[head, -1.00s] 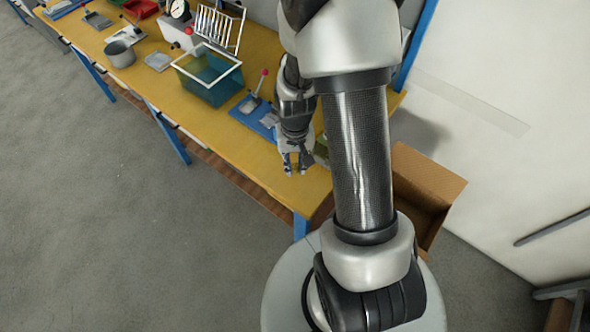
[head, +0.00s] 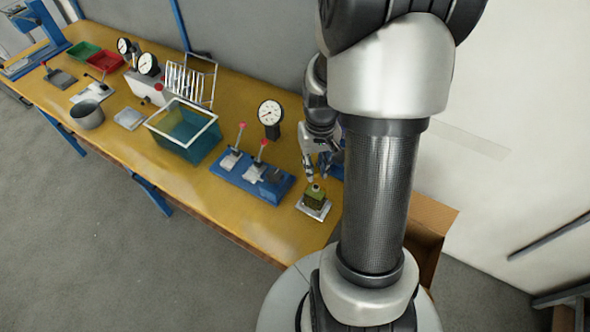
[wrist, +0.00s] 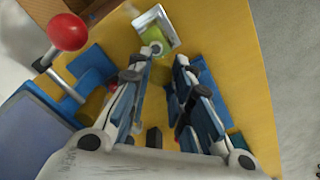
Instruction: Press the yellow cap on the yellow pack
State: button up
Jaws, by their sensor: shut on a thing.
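A yellow-green pack (head: 314,196) with a pale round spout on top stands on a small white plate (head: 321,214) near the right end of the table. In the wrist view the pack (wrist: 151,33) is at the top, beyond my fingertips, with its round grey spout facing me. My gripper (head: 314,170) is just above and behind the pack in the head view, and its fingers (wrist: 165,66) point towards it in the wrist view.
A blue fixture with red-knobbed levers (head: 250,178) stands left of the pack; one red knob (wrist: 67,32) shows close by in the wrist view. A dial gauge (head: 270,113) and a teal bin (head: 186,140) stand farther left. The table's front strip is clear.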

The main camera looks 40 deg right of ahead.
aim_at(316, 187)
jog(key=shift+d+f, duration=0.25)
jog(key=shift+d, duration=0.15)
jog(key=shift+s+a+f+b, duration=0.1)
jog(key=shift+s+f+b, duration=0.1)
jog(key=shift+f+b, duration=2.4)
jog(key=shift+f, duration=0.4)
jog(key=shift+f, duration=0.1)
jog(key=o, duration=0.8)
jog(key=shift+c, duration=0.2)
jog(key=shift+o, duration=0.4)
jog(key=o, duration=0.4)
